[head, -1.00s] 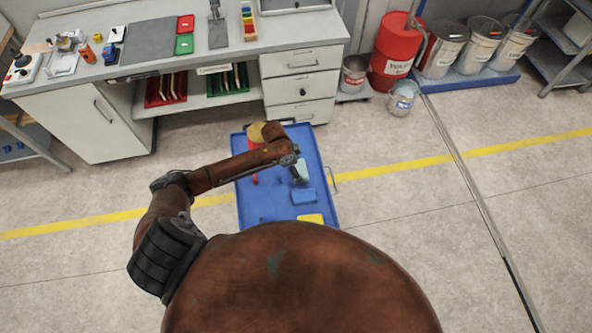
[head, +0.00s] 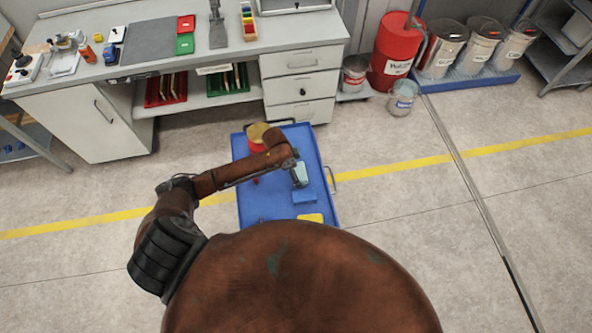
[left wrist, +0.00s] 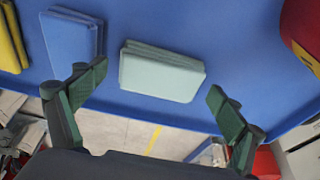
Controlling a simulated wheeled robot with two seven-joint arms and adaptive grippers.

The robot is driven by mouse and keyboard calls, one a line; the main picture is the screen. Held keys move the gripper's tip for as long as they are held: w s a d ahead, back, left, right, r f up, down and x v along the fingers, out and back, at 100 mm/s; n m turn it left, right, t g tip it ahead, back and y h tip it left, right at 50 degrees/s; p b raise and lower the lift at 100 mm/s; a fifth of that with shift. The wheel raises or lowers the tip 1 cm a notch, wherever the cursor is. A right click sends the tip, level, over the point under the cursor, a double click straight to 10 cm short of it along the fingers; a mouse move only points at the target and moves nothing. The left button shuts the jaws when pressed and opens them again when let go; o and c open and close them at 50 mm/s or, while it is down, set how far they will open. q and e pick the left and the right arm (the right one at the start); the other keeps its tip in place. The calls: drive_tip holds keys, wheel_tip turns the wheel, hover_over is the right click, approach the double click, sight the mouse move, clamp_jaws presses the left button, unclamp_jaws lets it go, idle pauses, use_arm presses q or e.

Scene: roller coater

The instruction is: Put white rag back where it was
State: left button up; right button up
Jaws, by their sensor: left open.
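The white rag (left wrist: 162,72), a pale, slightly greenish folded cloth, lies flat on the blue cart top near its edge. In the head view the rag (head: 303,172) is partly hidden by my left gripper (head: 298,180). In the left wrist view my left gripper (left wrist: 156,80) is open, one finger on each side of the rag, and not closed on it. How high the fingertips are above the cart is hard to tell. My right gripper is not in view.
A blue rag (left wrist: 72,42) and a yellow rag (left wrist: 10,40) lie beside the white one on the blue cart (head: 250,205). A red can (head: 256,144) stands at the cart's far end. A grey workbench (head: 200,58) is behind; open floor lies right.

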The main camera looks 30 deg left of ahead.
use_arm(q)
drive_tip(key=shift+r, duration=0.15)
drive_tip(key=v, duration=1.1)
drive_tip(key=shift+s+r, duration=0.15)
drive_tip(key=shift+r, duration=0.2)
drive_tip(key=shift+a, duration=0.1)
drive_tip(key=shift+c, duration=0.4)
